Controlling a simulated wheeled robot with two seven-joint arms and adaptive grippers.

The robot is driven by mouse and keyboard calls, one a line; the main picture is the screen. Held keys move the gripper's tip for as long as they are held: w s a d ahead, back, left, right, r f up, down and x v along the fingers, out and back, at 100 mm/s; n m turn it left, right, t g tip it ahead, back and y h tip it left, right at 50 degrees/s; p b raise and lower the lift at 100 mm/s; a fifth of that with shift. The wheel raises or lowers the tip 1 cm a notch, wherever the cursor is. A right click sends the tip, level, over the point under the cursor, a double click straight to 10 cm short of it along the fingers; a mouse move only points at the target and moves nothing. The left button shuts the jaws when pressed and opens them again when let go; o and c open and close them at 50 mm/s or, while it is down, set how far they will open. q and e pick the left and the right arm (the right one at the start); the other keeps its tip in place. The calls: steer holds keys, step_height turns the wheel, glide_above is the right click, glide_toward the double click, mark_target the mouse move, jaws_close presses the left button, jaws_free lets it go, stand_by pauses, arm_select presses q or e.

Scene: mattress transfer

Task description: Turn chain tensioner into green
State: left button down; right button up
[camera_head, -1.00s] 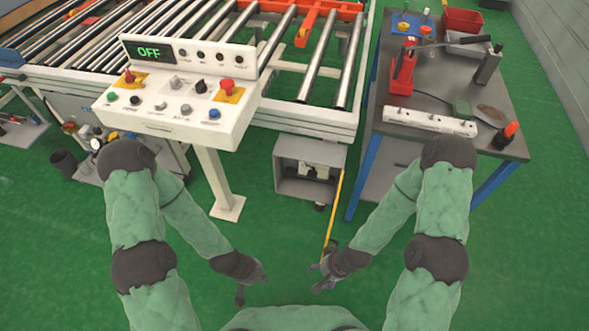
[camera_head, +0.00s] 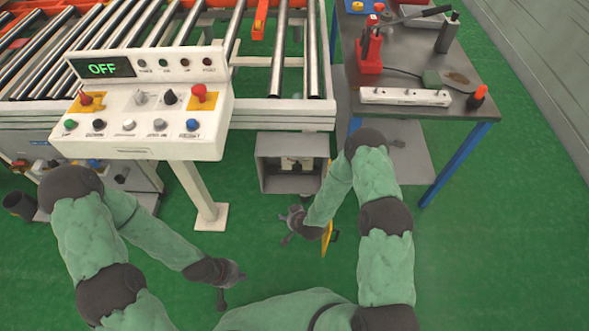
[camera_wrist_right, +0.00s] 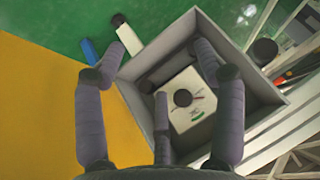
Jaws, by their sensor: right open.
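The chain tensioner appears to be the white unit with a round black knob (camera_wrist_right: 183,98) and a small green mark, inside an open grey box (camera_wrist_right: 262,118). In the head view the box (camera_head: 262,176) hangs under the conveyor's right end. My right gripper (camera_head: 290,224) is open and empty, just in front of and below the box. In the right wrist view its spread fingers (camera_wrist_right: 160,75) overlap the box and unit; contact with the knob cannot be made out. My left gripper (camera_head: 231,284) is low over the floor, fingers apart and empty.
A white control panel (camera_head: 143,152) reading OFF stands at the left on a post (camera_head: 197,195). A grey workbench (camera_head: 415,65) with tools and a white power strip (camera_head: 405,97) is at the right. A yellow flat surface (camera_wrist_right: 40,110) lies close beside my right gripper.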

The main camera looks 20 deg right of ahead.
mark_target(297, 172)
steer(key=w+d+t+h+b, duration=0.1)
steer(key=w+d+t+h, duration=0.1)
steer(key=w, duration=0.5)
steer(key=w+d+f+t+h+b, duration=0.1)
steer(key=w+d+t+h+b, duration=0.1)
steer(key=w, duration=0.5)
steer(key=w+d+m+t+h+b, duration=0.1)
steer(key=w+d+t+h+b, duration=0.1)
steer(key=w+t, duration=0.4)
steer(key=shift+w+d+f+h, duration=0.2)
steer(key=shift+w+d, duration=0.05)
steer(key=shift+d, duration=0.2)
steer(key=shift+w+d+f+h, duration=0.2)
steer(key=shift+w+d, duration=0.05)
steer(key=shift+d, duration=0.15)
steer(key=shift+b+x, duration=0.5)
steer(key=shift+x, duration=0.35)
steer(key=shift+r, duration=0.1)
steer(key=c, duration=1.2)
